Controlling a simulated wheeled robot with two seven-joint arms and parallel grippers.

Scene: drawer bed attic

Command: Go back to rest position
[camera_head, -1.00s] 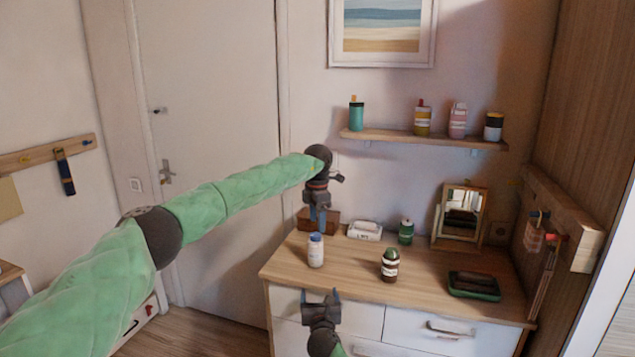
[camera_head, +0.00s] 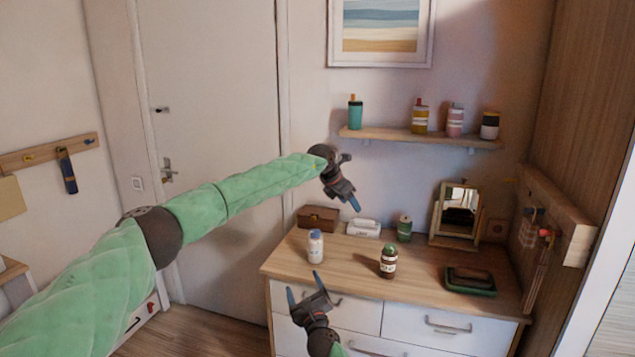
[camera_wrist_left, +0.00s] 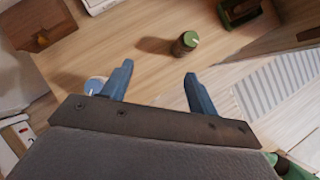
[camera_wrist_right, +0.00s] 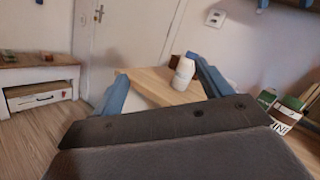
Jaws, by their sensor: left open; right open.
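My left gripper (camera_head: 350,188) is open and empty in the air above the back of the dresser; its arm crosses from the left. In the left wrist view its fingers (camera_wrist_left: 159,72) are apart above the wooden top. My right gripper (camera_head: 304,283) is open and empty before the dresser's front edge, below the white bottle in the head view. In the right wrist view the white bottle (camera_wrist_right: 183,73) shows beyond its spread fingers (camera_wrist_right: 157,68), with no visible grasp.
The dresser top (camera_head: 340,275) holds a white bottle (camera_head: 316,247), brown jar (camera_head: 388,262), green jar (camera_head: 404,229), brown box (camera_head: 318,218), white pack (camera_head: 363,228), mirror (camera_head: 458,213) and dark green tray (camera_head: 470,281). A shelf (camera_head: 420,138) with several bottles hangs above.

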